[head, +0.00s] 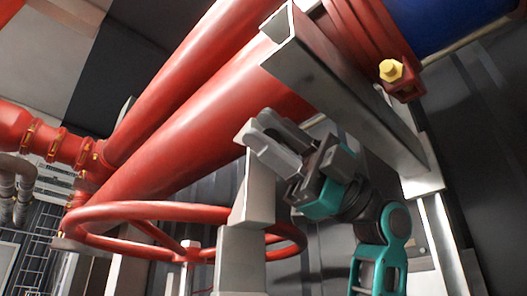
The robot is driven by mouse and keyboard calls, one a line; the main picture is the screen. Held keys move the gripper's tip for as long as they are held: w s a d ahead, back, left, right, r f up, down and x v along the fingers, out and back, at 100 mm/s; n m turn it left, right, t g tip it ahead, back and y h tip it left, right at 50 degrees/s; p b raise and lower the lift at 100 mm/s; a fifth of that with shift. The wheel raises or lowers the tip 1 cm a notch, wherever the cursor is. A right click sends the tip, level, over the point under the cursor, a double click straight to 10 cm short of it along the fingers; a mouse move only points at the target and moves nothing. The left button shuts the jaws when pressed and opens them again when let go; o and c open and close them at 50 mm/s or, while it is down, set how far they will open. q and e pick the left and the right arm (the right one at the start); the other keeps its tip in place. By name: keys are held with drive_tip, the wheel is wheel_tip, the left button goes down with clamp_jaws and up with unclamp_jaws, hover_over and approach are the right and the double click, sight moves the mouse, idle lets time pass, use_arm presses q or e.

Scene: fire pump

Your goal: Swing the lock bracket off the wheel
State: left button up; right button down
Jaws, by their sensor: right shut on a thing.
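The red wheel (130,208) lies tilted at the lower left, with its spokes meeting at a hub. The grey lock bracket (256,195) stands at the right part of the wheel and overlaps its rim in the head view. Its lower part hides some of the wheel. My right gripper (262,138) comes in from the right and is shut on the upper end of the bracket. The fingers cover part of that end. My left gripper is not in view.
Large red pipes (190,130) run diagonally above the wheel. A grey steel beam (345,95) slants down close above my right gripper. A red flange with a yellow bolt (391,70) is at the upper right. A dark wall stands behind.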

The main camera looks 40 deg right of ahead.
drive_tip(key=shift+s+a+f+n+g+b, duration=0.1)
drive_tip(key=shift+s+f+n+g, duration=0.2)
drive_tip(key=shift+n, duration=0.25)
drive_tip(key=shift+s+f+n+g+b, duration=0.15)
drive_tip(key=shift+f+n+g, duration=0.15)
drive_tip(key=shift+n, duration=0.2)
drive_tip(key=shift+s+a+f+n+g+b, duration=0.1)
drive_tip(key=shift+s+f+n+g, duration=0.15)
drive_tip(key=shift+n+g, duration=0.25)
drive_tip(key=c, duration=1)
unclamp_jaws()
drive_tip(key=shift+d, duration=0.1)
drive_tip(key=shift+o, duration=0.2)
drive_tip(key=b+v, duration=0.2)
drive_tip(key=v, duration=1.1)
drive_tip(key=shift+s+t, duration=0.1)
drive_tip(key=shift+t, duration=0.2)
